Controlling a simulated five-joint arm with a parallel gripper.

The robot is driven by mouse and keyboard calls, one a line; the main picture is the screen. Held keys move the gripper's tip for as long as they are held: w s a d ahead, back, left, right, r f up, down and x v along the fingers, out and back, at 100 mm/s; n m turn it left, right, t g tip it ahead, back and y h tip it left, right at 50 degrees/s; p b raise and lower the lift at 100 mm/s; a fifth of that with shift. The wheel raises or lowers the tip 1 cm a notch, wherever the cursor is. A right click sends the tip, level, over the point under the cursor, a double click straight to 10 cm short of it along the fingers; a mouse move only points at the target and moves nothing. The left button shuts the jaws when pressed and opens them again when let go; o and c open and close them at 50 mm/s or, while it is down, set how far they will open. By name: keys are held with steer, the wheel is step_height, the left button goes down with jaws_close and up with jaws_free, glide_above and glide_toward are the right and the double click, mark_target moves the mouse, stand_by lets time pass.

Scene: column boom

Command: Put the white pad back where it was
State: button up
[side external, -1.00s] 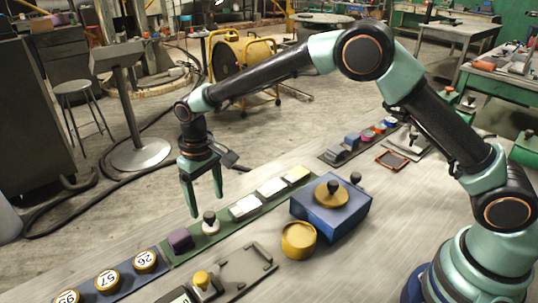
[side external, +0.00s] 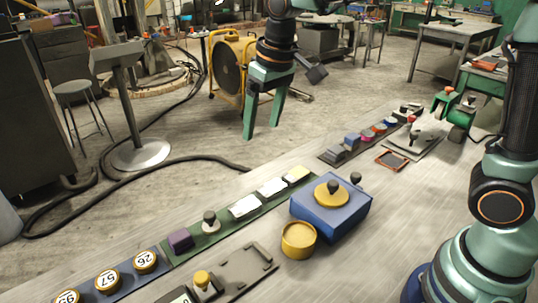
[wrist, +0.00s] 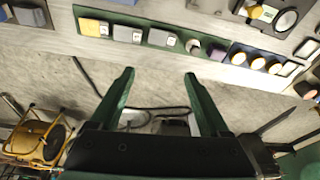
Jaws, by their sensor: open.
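Two white pads lie on the green strip along the table's far edge: one nearer the middle (side external: 245,206) and one farther right (side external: 272,187). Both look flat and seated in the strip. In the wrist view they show as pale blocks (wrist: 160,38) and (wrist: 125,34). I cannot tell which one the task means. My gripper (side external: 261,132) is open and empty, raised high beyond the strip, fingers pointing down. In the wrist view, its open fingers (wrist: 159,74) have nothing between them, and the strip lies beyond them.
The green strip also holds a yellow pad (side external: 297,174), a round pale piece with a black knob (side external: 210,222) and a purple block (side external: 180,240). A blue box with a yellow disc (side external: 335,208) and a yellow cup (side external: 298,240) stand nearby. Numbered round pieces (side external: 107,281) lie left.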

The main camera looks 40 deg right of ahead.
steer(key=s+d+m+t, duration=0.1)
steer(key=s+d+t, duration=0.2)
steer(key=s+d, duration=0.7)
steer(key=s, duration=0.3)
steer(key=shift+s+d+h, duration=0.15)
steer(key=shift+d+h, duration=0.15)
steer(key=shift+d, duration=0.05)
